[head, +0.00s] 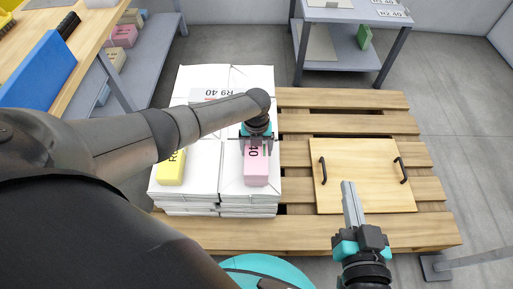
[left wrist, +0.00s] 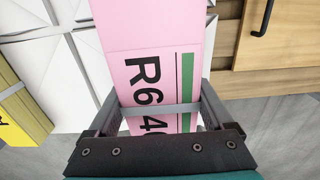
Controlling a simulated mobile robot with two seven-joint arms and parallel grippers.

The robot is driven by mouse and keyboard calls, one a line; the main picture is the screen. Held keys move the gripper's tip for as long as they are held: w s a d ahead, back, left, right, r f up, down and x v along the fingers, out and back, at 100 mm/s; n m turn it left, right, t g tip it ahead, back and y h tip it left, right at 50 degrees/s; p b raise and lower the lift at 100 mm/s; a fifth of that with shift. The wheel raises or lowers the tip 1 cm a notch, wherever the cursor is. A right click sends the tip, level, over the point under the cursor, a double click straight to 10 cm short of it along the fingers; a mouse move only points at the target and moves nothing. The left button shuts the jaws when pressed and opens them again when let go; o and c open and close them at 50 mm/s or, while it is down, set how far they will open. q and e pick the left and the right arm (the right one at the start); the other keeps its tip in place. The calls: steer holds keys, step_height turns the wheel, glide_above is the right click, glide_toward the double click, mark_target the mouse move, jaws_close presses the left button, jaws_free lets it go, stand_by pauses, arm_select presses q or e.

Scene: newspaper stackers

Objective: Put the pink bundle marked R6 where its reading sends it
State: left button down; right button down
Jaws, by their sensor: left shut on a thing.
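The pink bundle marked R6 40 (head: 257,168) is over the right front of the white stack (head: 205,150) on the pallet. My left gripper (head: 257,143) points down and is shut on it. In the left wrist view the bundle (left wrist: 160,30) lies between the fingers (left wrist: 160,110), with its black print and a green stripe showing. I cannot tell if its underside touches the stack. My right gripper (head: 353,205) is empty above the pallet's front right, near the wooden board; its fingers appear together.
A yellow bundle (head: 170,168) lies on the stack's left side. A wooden board (head: 370,160) with two black handles lies on the pallet (head: 300,230). A grey shelf unit (head: 338,58) holding a green bundle (head: 364,36) stands behind.

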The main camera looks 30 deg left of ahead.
arm_select(q)
steer(key=shift+w+f, duration=0.1)
steer(key=shift+f, duration=0.15)
jaws_free()
